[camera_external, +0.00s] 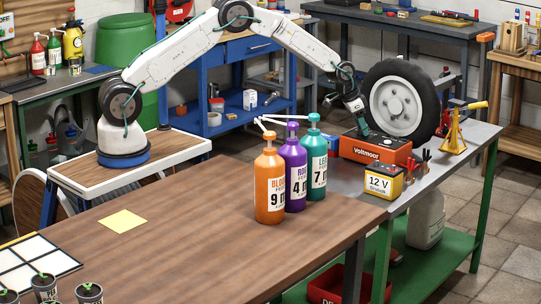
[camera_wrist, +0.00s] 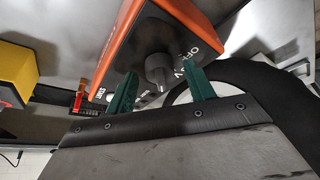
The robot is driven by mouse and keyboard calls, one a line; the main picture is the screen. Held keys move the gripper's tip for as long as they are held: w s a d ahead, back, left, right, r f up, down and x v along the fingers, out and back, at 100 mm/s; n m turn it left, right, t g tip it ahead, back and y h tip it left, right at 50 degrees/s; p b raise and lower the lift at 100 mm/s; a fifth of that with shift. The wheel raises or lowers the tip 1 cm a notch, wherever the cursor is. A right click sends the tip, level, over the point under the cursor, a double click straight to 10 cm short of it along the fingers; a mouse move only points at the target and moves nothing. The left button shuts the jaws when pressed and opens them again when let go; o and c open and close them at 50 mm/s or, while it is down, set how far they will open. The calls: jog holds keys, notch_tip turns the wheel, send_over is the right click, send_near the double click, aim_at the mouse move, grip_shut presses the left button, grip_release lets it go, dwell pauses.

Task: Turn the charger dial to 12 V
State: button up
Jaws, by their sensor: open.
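The orange Voltmoor charger (camera_external: 376,151) stands on the grey metal bench. In the wrist view its orange casing (camera_wrist: 122,40) fills the upper middle, with a round grey dial (camera_wrist: 159,68) on its dark face. "OFF" is printed right of the dial and "START" lower left; the dial's pointer cannot be read. My gripper (camera_external: 362,127) is over the charger's top. In the wrist view my gripper (camera_wrist: 154,66) is open, its green fingers one on each side of the dial, with visible gaps. Whether the fingertips reach dial depth is unclear.
A wheel (camera_external: 400,101) stands right behind the charger, close to my gripper. A yellow 12 V battery (camera_external: 382,182) with clamps sits in front, and a yellow jack stand (camera_external: 455,132) is to the right. Orange (camera_external: 269,190), purple and teal pump bottles stand on the wooden table.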

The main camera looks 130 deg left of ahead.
jog(key=c, duration=1)
jog(key=shift+o, duration=0.2)
jog(key=shift+m+h, duration=0.3)
jog(key=shift+m, duration=0.6)
jog(key=o, duration=1)
jog(key=shift+c, duration=0.2)
jog(key=shift+r+t, duration=0.1)
jog(key=shift+t, duration=0.2)
